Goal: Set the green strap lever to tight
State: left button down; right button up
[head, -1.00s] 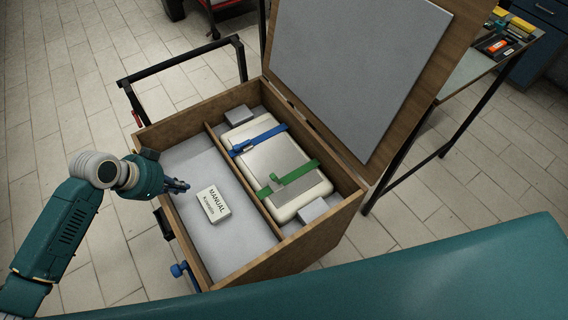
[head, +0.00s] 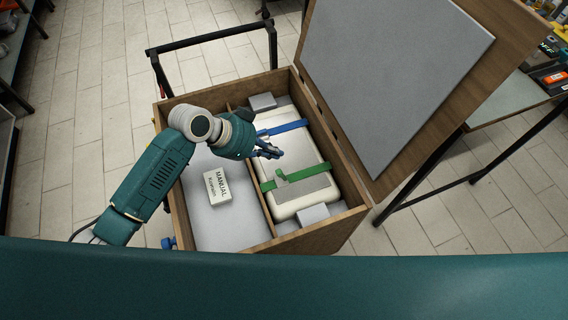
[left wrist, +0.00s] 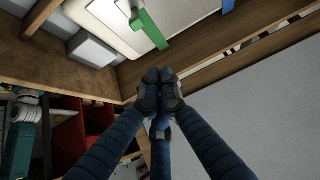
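The green strap (head: 312,171) crosses the near part of a pale boiler unit (head: 270,186) in the right compartment of an open wooden crate. Its green lever (head: 281,175) lies at the strap's left part; the lever's exact angle is hard to tell. The strap also shows at the top of the left wrist view (left wrist: 152,31). My left gripper (head: 274,153) is over the unit, beyond the green strap and close to the blue strap, apart from the green lever. In the left wrist view its fingertips (left wrist: 160,88) meet with nothing between them. My right gripper is out of view.
A blue strap (head: 287,128) crosses the unit's far part. A manual box (head: 217,187) lies in the left compartment. The crate's lid (head: 390,75) stands open on the right. A wooden divider (head: 264,208) separates the compartments. A table with tools stands at the far right.

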aim_at(282, 175)
pick_arm(q)
jog(key=d+f, duration=0.1)
jog(key=f, duration=0.2)
jog(key=d+f+p, duration=0.1)
jog(key=f, duration=0.2)
jog(key=w+d+f, duration=0.1)
jog(key=f, duration=0.1)
jog(key=shift+w+f+p, duration=0.1)
jog(key=shift+f+p, duration=0.3)
jog(key=shift+a, duration=0.2)
jog(key=shift+f, duration=0.15)
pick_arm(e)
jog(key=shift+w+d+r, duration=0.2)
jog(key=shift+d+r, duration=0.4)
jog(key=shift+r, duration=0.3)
pick_arm(q)
jog(key=shift+a, duration=0.15)
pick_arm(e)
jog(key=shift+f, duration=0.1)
